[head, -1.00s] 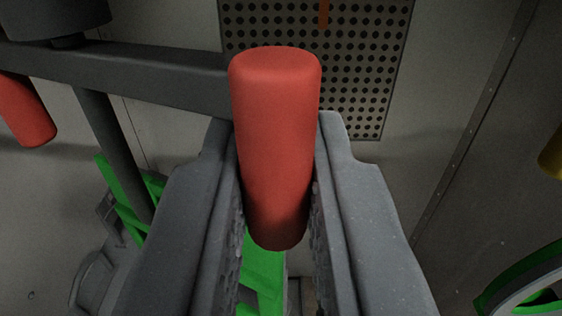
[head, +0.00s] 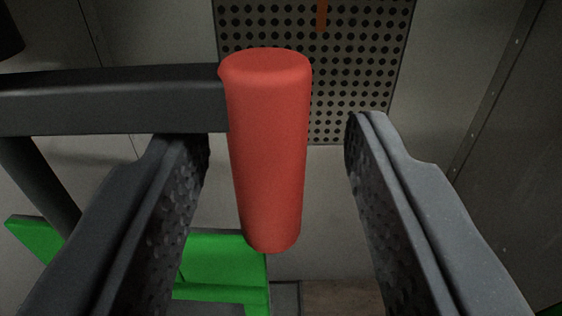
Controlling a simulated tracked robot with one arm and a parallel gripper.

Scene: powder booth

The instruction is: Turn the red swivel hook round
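The red swivel hook shows as an upright red cylinder (head: 268,150) at the end of a dark horizontal bar (head: 110,97) that comes in from the left. My gripper (head: 278,140) is open, with one finger on each side of the red cylinder. There is a clear gap on the right, between the cylinder and the right finger. The left finger is also apart from the cylinder, with its tip near the underside of the bar. The bar's pivot is out of view.
A perforated dark panel (head: 355,100) is set in the grey wall behind. A green frame part (head: 222,265) lies below and behind the cylinder. A dark post (head: 35,185) stands at the left under the bar.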

